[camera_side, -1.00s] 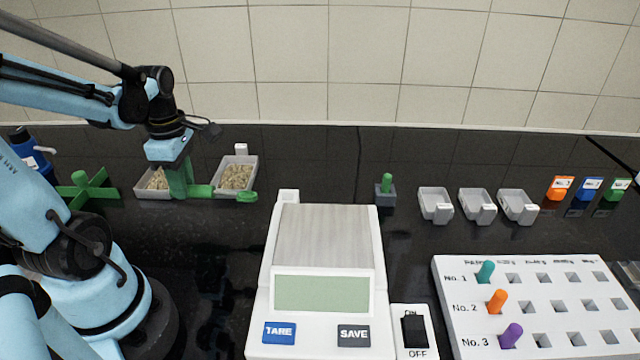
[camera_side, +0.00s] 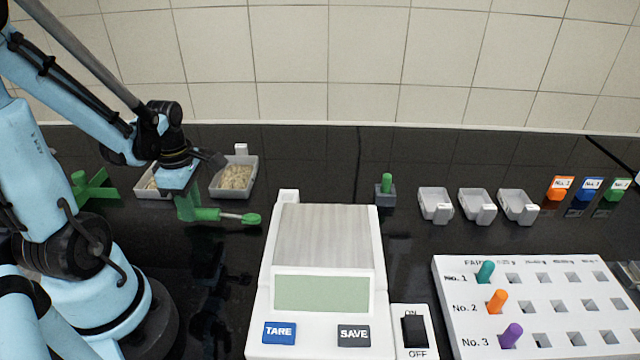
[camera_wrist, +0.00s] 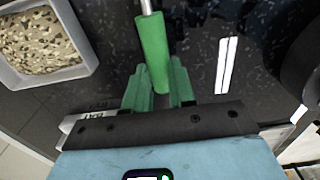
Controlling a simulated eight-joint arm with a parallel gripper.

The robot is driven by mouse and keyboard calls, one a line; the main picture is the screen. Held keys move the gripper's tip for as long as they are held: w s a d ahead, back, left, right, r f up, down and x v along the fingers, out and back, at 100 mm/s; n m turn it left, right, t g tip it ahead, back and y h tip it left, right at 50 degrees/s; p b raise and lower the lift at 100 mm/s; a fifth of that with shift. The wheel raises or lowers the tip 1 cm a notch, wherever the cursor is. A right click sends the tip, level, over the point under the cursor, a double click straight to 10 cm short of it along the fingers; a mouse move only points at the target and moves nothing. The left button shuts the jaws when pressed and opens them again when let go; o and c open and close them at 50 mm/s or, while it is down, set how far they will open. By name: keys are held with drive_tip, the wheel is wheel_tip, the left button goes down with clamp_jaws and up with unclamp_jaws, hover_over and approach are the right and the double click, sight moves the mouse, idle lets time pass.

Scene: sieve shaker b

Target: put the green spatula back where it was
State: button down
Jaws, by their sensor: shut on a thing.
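The green spatula (camera_side: 230,216) has a green handle, a metal shaft and a green tip. It lies roughly level in the side view, tip pointing right, just left of the scale. My gripper (camera_side: 195,214) is shut on the handle and holds it in front of the two grain trays. In the wrist view my gripper's green fingers (camera_wrist: 158,88) flank the spatula handle (camera_wrist: 152,48), and the shaft runs out of the top of the picture. A green cross-shaped stand (camera_side: 90,187) is at the far left, partly hidden by my arm; nothing visible rests on it.
Grain trays stand behind my gripper, the right one (camera_side: 234,178) in full view. The white scale (camera_side: 265,300) is right of the spatula tip. A small grey block with a green peg (camera_side: 386,190) stands behind it.

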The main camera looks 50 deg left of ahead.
drive_tip(key=shift+f, duration=0.65)
drive_tip(key=c, duration=0.9)
unclamp_jaws()
drive_tip(key=shift+o, duration=0.2)
drive_tip(key=shift+r, duration=0.1)
drive_tip(key=shift+r, duration=5.85)
drive_tip(key=w+d+m+t, duration=0.3)
drive_tip(key=d+m, duration=0.5)
drive_tip(key=m, duration=0.5)
drive_tip(key=w+d+r+m+t, duration=0.1)
drive_tip(key=w+d+m+t, duration=0.3)
drive_tip(key=m, duration=1)
drive_tip(key=w+d, duration=0.2)
drive_tip(key=d, duration=0.1)
drive_tip(key=shift+w+d, duration=0.2)
drive_tip(key=shift+d, duration=0.15)
